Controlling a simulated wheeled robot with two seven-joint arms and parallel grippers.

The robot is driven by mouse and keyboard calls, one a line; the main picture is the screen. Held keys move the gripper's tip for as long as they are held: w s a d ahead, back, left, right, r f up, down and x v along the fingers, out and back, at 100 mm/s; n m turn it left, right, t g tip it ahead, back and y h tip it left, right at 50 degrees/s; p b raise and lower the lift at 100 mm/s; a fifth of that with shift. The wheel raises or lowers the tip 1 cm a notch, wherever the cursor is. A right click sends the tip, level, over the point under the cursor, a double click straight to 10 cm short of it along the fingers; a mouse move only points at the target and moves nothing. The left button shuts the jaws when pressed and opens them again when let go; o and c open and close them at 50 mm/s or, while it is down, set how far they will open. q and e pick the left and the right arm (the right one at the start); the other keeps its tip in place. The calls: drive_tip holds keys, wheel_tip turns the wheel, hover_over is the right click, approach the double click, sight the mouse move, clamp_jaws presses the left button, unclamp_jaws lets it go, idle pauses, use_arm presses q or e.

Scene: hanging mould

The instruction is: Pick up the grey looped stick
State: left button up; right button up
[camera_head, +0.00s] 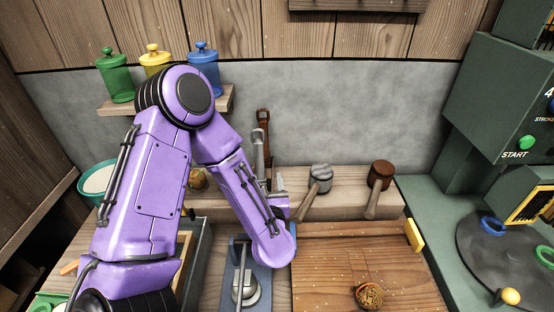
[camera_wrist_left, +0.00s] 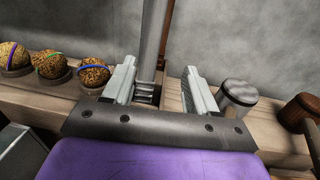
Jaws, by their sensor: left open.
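The grey looped stick (camera_head: 259,150) stands upright at the back of the wooden ledge, close to the grey wall, its loop at the top. In the left wrist view the grey shaft (camera_wrist_left: 151,45) rises between my two fingers, nearer the left finger; its loop is out of frame. My left gripper (camera_wrist_left: 160,72) is open, with a finger on each side of the shaft and no clear grip on it. In the head view my left gripper (camera_head: 275,187) is at the stick's lower part, partly hidden by my purple arm. My right gripper is not in view.
A brown looped stick (camera_head: 264,118) stands right behind the grey one. A grey-headed mallet (camera_head: 320,178) and a brown mallet (camera_head: 380,175) are to the right on the ledge (camera_head: 345,206). Banded balls (camera_wrist_left: 52,64) sit to the left. A wooden board (camera_head: 340,265) lies in front.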

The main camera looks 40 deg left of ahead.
sight(260, 168)
use_arm(q)
drive_tip(key=a, duration=0.1)
drive_tip(key=a+r+p, duration=0.1)
drive_tip(key=a+p, duration=0.1)
drive_tip(key=a, duration=0.1)
drive_tip(key=shift+w+r, duration=0.3)
drive_tip(key=shift+r, duration=0.1)
drive_tip(key=w+a, duration=0.1)
drive_tip(key=w+a+f+p, duration=0.1)
drive_tip(key=w, duration=0.1)
drive_tip(key=w+a, duration=0.1)
drive_tip(key=shift+w+f, duration=0.2)
drive_tip(key=shift+w, duration=0.1)
drive_tip(key=shift+a, duration=0.1)
drive_tip(key=shift+s+r, duration=0.2)
drive_tip(key=shift+s, duration=0.15)
drive_tip(key=shift+c, duration=0.3)
drive_tip(key=shift+w+f, duration=0.1)
drive_tip(key=shift+w, duration=0.05)
drive_tip(key=c, duration=1)
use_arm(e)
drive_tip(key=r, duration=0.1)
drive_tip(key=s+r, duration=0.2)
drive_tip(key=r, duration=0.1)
